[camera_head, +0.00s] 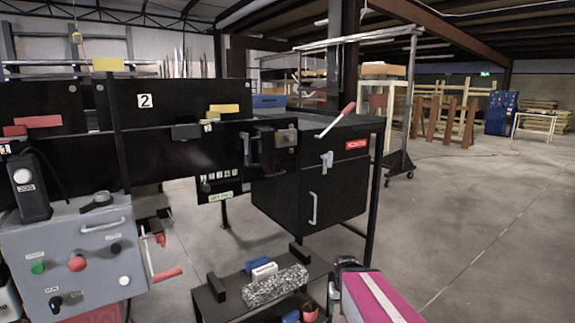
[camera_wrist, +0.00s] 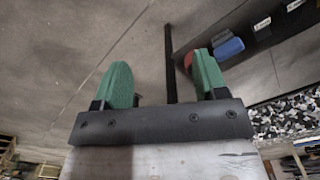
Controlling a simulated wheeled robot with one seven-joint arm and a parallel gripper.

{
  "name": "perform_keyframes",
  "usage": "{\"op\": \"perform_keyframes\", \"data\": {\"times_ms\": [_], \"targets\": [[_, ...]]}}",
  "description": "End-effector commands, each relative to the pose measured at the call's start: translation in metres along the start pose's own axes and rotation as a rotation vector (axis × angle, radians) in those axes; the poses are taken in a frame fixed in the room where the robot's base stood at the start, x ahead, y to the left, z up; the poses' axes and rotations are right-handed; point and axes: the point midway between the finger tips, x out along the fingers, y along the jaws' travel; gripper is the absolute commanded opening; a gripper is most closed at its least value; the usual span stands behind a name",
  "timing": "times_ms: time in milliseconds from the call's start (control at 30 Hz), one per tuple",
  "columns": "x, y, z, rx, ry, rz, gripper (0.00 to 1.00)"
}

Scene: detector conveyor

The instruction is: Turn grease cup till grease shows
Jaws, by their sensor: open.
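My gripper (camera_wrist: 163,82) shows in the wrist view with two green fingertips wide apart. It is open, with nothing between the fingers but grey floor and a dark bar behind. I cannot pick out a grease cup for sure in either view. In the head view, a black machine (camera_head: 170,140) with a "2" label stands at the left and middle. Small dark fittings (camera_head: 275,147) sit on its front, too small to read as a cup. No grease can be made out.
A grey control box (camera_head: 75,255) with buttons stands at the left. A low dark bench at the bottom holds a speckled block (camera_head: 275,287) and a blue piece (camera_head: 257,264). Open floor (camera_head: 480,220) lies to the right.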

Motion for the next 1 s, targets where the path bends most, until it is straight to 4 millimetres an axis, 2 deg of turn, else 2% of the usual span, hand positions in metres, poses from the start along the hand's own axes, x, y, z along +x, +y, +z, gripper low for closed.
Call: {"op": "perform_keyframes", "data": {"times_ms": [167, 267, 367, 500, 667, 867, 1000], "targets": [[-0.003, -0.002, -0.004, -0.005, 0.011, -0.009, 0.66], [-0.013, -0.011, -0.020, -0.025, 0.056, -0.042, 0.66], [-0.035, -0.026, -0.048, -0.064, 0.145, -0.103, 0.66], [-0.081, -0.054, -0.095, -0.129, 0.307, -0.205, 0.66], [-0.142, -0.084, -0.142, -0.197, 0.500, -0.308, 0.66], [-0.231, -0.117, -0.191, -0.265, 0.750, -0.413, 0.66], [-0.300, -0.138, -0.217, -0.300, 0.926, -0.474, 0.66]]}}
